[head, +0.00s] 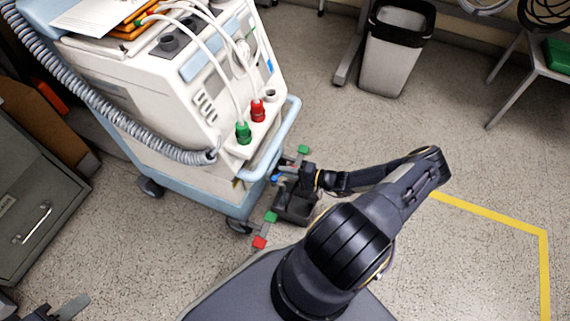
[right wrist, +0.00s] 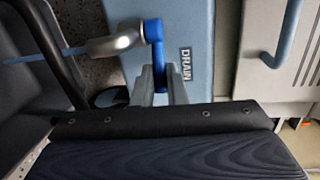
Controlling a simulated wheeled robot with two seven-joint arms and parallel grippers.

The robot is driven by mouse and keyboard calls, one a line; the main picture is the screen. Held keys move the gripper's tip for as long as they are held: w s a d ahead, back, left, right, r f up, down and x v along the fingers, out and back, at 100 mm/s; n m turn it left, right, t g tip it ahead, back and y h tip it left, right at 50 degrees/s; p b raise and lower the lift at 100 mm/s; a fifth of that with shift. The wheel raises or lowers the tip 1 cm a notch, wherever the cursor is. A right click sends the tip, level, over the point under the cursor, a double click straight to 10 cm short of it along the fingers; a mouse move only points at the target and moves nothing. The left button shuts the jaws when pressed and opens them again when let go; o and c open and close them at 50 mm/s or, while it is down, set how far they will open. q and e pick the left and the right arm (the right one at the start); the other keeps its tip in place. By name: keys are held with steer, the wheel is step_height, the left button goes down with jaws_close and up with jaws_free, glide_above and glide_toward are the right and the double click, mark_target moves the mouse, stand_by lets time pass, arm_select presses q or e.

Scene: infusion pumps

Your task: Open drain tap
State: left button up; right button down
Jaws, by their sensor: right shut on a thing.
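The drain tap is low on the front of the white and light-blue machine (head: 200,120). Its blue lever (right wrist: 155,45) shows in the right wrist view, joined to a silver spout (right wrist: 112,45) that points left. The lever runs down the picture, beside the DRAIN label (right wrist: 187,64). My right gripper (right wrist: 161,88) is shut on the lever's lower part; the fingers hide some of it. In the head view, the right gripper (head: 287,180) is at the machine's lower front. My left gripper (head: 66,308) is partly seen at the bottom left; its opening is unclear.
Green (head: 271,216) and red (head: 260,242) pieces are near the machine's foot. A bin (head: 395,50) stands behind, a grey cabinet (head: 35,205) at left. The floor at right is open, with yellow tape (head: 490,212).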

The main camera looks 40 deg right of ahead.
steer(key=shift+s+a+m+t+h+p, duration=0.35)
steer(key=shift+s+m+h+p, duration=0.2)
steer(key=shift+m+h+p, duration=1.1)
steer(key=shift+s+a+m+t+h+p, duration=0.4)
steer(key=shift+m+h+p, duration=0.8)
steer(key=shift+h, duration=0.8)
steer(key=shift+s+a+m+t+h+p, duration=0.25)
steer(key=shift+s+m+h+p, duration=0.4)
steer(key=shift+m+h+p, duration=1)
steer(key=shift+n+h, duration=0.3)
steer(key=shift+h, duration=0.2)
steer(key=c, duration=1.5)
jaws_free()
steer(key=shift+o, duration=0.2)
steer(key=shift+d, duration=0.1)
